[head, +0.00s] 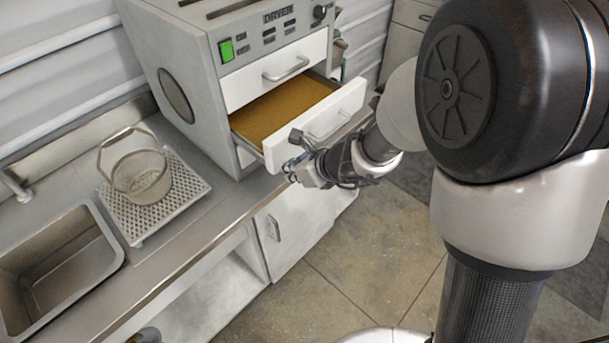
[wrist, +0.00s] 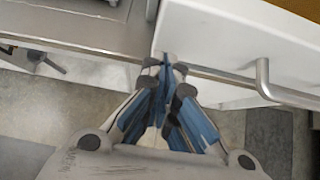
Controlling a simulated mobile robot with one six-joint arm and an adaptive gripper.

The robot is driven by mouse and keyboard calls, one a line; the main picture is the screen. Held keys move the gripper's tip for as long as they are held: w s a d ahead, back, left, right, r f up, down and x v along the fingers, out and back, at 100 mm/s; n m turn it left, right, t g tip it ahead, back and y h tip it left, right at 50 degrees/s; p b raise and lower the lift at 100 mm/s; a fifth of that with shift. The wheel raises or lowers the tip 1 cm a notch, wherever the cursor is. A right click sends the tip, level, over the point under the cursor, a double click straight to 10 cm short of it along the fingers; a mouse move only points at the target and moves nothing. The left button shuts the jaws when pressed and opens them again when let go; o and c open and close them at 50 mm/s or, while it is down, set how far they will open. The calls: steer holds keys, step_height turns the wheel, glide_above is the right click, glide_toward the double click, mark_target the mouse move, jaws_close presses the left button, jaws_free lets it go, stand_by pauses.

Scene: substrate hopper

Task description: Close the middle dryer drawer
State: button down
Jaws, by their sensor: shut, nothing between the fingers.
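The dryer (head: 200,90) is a white cabinet on the counter with a panel marked DRYER. Its middle drawer (head: 312,128) is pulled out, and a brown layer (head: 275,112) covers its floor. The upper drawer (head: 275,72) is shut. My gripper (head: 290,170) is at the lower left part of the middle drawer's front. In the wrist view my gripper (wrist: 168,62) has its blue-padded fingers together at the left end of the drawer front (wrist: 215,45). The drawer's bar handle (wrist: 265,80) is to the right of the fingers. I cannot tell whether the fingertips touch the front.
A wire basket (head: 138,178) stands on a perforated white tray (head: 160,205) left of the dryer. A sink (head: 60,255) is at the lower left. A white cupboard door (head: 285,230) is below the counter. The tiled floor in front is clear.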

steer(key=shift+w+a, duration=0.4)
steer(key=shift+a, duration=0.1)
